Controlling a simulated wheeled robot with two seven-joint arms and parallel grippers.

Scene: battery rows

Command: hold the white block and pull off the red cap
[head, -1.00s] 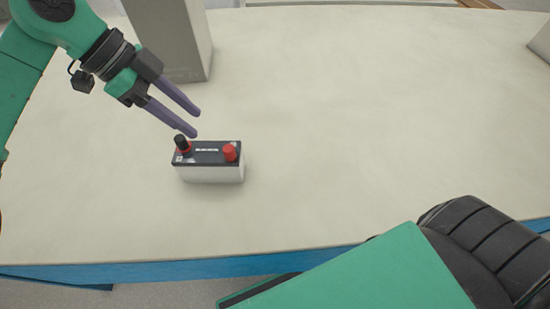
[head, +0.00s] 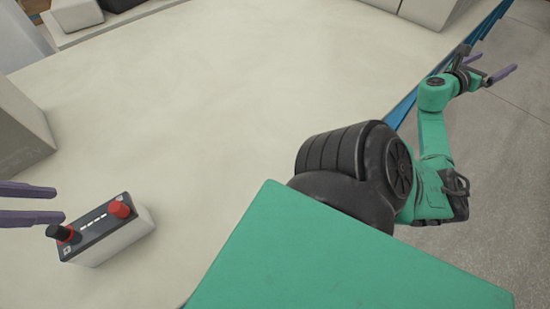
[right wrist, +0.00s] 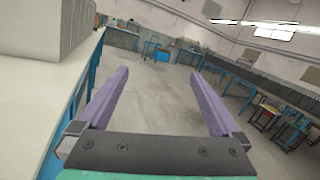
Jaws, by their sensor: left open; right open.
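The white block (head: 127,237) is a battery-like box with a dark top, standing on the table at the lower left of the head view. The red cap (head: 120,209) sits on its top at the right end. A black cap (head: 58,232) with a red ring under it is at the other end. My left gripper (head: 60,204) is open at the left edge, its two purple fingers beside the block near the black cap; the rest of it is out of frame. My right gripper (head: 508,70) is open and empty beyond the table's edge, far from the block. Its fingers also show in the right wrist view (right wrist: 160,92).
The pale table (head: 210,90) is clear in its middle. A grey box (head: 20,135) stands at the left, and more grey boxes (head: 430,10) are at the far edge. My right arm covers the lower right. Open floor (head: 500,160) lies beyond the table.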

